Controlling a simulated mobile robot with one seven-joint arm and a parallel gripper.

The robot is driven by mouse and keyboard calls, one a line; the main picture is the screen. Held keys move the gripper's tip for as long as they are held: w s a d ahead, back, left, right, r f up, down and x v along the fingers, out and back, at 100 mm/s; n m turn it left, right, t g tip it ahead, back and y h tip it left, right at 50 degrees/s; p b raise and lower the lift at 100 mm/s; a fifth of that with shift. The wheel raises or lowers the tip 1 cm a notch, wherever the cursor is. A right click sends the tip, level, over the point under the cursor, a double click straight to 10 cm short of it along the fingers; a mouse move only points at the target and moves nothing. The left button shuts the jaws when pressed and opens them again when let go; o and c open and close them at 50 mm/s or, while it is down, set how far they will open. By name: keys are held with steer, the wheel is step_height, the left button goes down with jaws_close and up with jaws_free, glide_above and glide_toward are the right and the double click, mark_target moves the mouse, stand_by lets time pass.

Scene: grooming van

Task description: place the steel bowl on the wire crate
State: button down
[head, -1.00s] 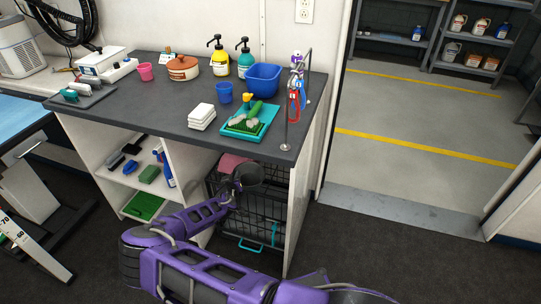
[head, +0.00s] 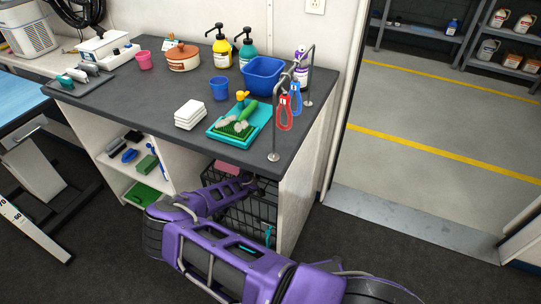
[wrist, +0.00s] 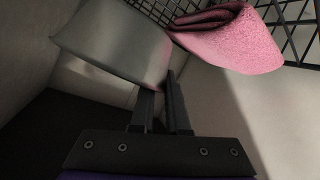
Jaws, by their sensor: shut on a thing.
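The steel bowl (wrist: 112,42) shows in the wrist view as a smooth grey curved wall at the upper left. My gripper (wrist: 165,88) is shut on its edge, and the bowl appears tilted in this view. In the head view the bowl is hidden behind my arm and the counter edge. The black wire crate (head: 262,211) stands in the right open bay under the counter, partly covered by my arm. Its mesh also shows at the top of the wrist view (wrist: 300,38). I cannot tell whether the bowl touches the crate.
A folded pink cloth (wrist: 232,42) lies at the crate, close right of the bowl; it also shows in the head view (head: 227,167). The counter top (head: 140,98) overhangs the bay. White side panels (head: 302,190) bound it. Brushes lie on the left shelf (head: 118,172).

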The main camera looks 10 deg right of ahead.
mark_target(260, 182)
steer(key=shift+w+d, duration=0.1)
steer(key=shift+d, duration=0.05)
step_height(260, 182, down, 10)
steer(key=b, duration=0.3)
steer(key=c, duration=0.9)
jaws_free()
steer(key=shift+r, duration=0.2)
steer(key=p+v, duration=0.2)
steer(key=v, duration=0.9)
steer(key=shift+s, duration=0.45)
